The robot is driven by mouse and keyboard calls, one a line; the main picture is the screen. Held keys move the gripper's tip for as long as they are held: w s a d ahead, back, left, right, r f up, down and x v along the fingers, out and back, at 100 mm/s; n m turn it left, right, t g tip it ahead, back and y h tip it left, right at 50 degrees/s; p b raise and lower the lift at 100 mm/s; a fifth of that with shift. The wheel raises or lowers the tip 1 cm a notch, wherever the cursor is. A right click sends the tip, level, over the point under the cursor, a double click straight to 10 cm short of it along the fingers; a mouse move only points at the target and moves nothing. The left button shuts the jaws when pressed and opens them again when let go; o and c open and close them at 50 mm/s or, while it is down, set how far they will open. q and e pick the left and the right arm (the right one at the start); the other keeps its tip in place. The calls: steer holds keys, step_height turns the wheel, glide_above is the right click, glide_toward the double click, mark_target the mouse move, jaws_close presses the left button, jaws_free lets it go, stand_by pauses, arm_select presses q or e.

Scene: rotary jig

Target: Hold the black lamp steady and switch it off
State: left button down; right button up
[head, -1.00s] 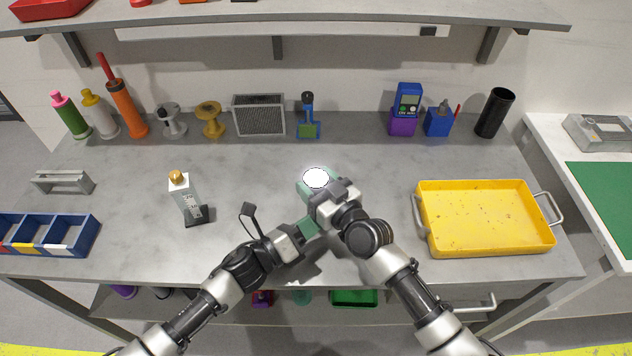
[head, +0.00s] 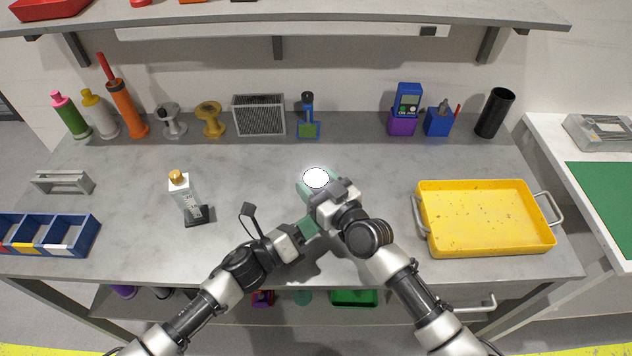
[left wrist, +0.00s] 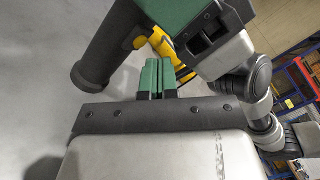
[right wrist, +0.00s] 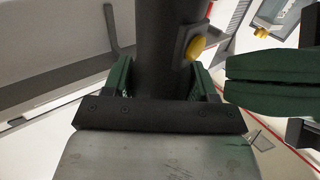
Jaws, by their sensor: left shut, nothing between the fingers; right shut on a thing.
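The black lamp shows in the right wrist view as a dark cylinder (right wrist: 165,45) with a yellow button (right wrist: 196,48) on its side. In the head view its round end (head: 316,178) is bright white. My right gripper (head: 320,192) is shut around the lamp's body, a green finger on each side, hiding much of it from the head. My left gripper (head: 309,227) is shut and empty. Its green fingertips (right wrist: 270,88) lie to the right of the button in the right wrist view, apart from it. The lamp's dark body also shows in the left wrist view (left wrist: 108,45).
A yellow tray (head: 485,245) stands right of my right arm. Several tools and bottles line the back, including a grey mesh box (head: 259,115). The bench behind the lamp is clear.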

arm_select(q)
steer(key=shift+w, duration=0.1)
stand_by(0.3)
steer(key=shift+w+d, duration=0.1)
steer(key=shift+w, duration=0.3)
steer(key=shift+w, duration=0.2)
stand_by(0.4)
steer(key=shift+s, duration=0.7)
steer(key=shift+s+a, duration=0.15)
steer(key=shift+s, duration=0.85)
steer(key=shift+s+a, duration=0.2)
steer(key=shift+s, duration=0.8)
steer(key=shift+s+a, duration=0.15)
steer(key=shift+s, duration=0.85)
